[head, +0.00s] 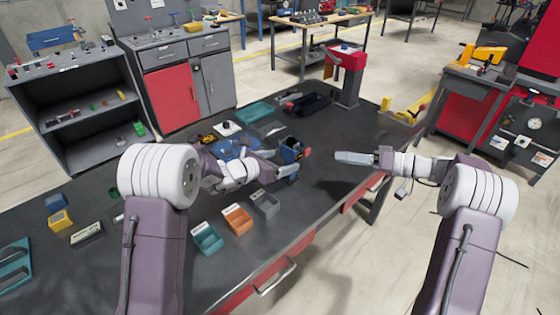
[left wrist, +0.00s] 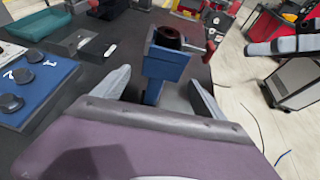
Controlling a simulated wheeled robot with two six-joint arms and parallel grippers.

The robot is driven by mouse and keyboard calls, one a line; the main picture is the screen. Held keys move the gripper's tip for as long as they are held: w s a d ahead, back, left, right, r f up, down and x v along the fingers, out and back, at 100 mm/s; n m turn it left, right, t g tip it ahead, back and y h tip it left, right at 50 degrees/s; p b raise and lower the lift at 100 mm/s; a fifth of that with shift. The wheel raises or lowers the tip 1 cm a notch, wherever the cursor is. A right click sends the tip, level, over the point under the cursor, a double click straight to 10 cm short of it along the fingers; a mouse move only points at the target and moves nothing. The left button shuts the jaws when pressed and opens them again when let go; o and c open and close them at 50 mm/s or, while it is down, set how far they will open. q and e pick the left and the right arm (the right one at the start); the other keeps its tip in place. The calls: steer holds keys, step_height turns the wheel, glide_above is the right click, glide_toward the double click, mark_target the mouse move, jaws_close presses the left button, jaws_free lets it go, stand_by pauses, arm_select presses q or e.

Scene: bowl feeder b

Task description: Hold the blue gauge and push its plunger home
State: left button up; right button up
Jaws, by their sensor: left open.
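The blue gauge (head: 291,150) is near the right edge of the dark bench in the head view. In the left wrist view the blue gauge (left wrist: 167,66) is a blue block with a dark round opening on top and a narrower blue part below. A reddish tip shows beside it; I cannot tell whether this is the plunger. My left gripper (head: 286,166) is open, its fingers (left wrist: 158,92) either side of the gauge's lower part, with gaps visible. My right gripper (head: 345,157) is right of the gauge, apart from it; its finger gap cannot be made out.
A blue board (left wrist: 35,88) with dark numbered knobs lies left of the gauge. Teal (head: 207,238), orange (head: 238,219) and grey bins (head: 266,203) stand nearer on the bench. A red post-like fixture (head: 347,78) stands at the far corner.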

arm_select(q)
steer(key=x, duration=0.9)
steer(key=shift+w+r, duration=0.1)
steer(key=shift+w, duration=0.05)
steer(key=shift+c, duration=0.3)
jaws_close()
